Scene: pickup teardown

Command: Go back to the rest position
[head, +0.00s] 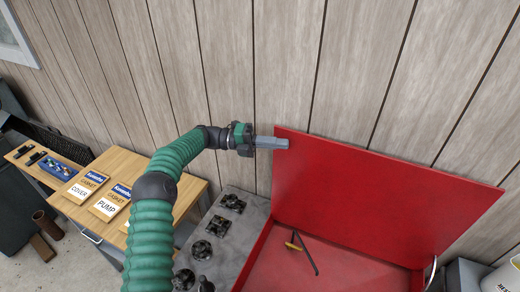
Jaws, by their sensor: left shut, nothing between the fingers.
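My left gripper (272,142) is at the end of my green ribbed left arm, which comes up from the bottom of the head view. Its grey fingers are shut with nothing between them. They point right, in front of the wall and beside the top left corner of the raised red lid (375,200). I cannot tell whether they touch the lid. My right gripper is not in view.
The open red box (330,272) holds a yellow-handled tool (300,248). A grey surface with several dark parts (232,203) lies left of it. A wooden table (142,163) carries COVER and PUMP cards. A white bucket (503,277) stands at the bottom right.

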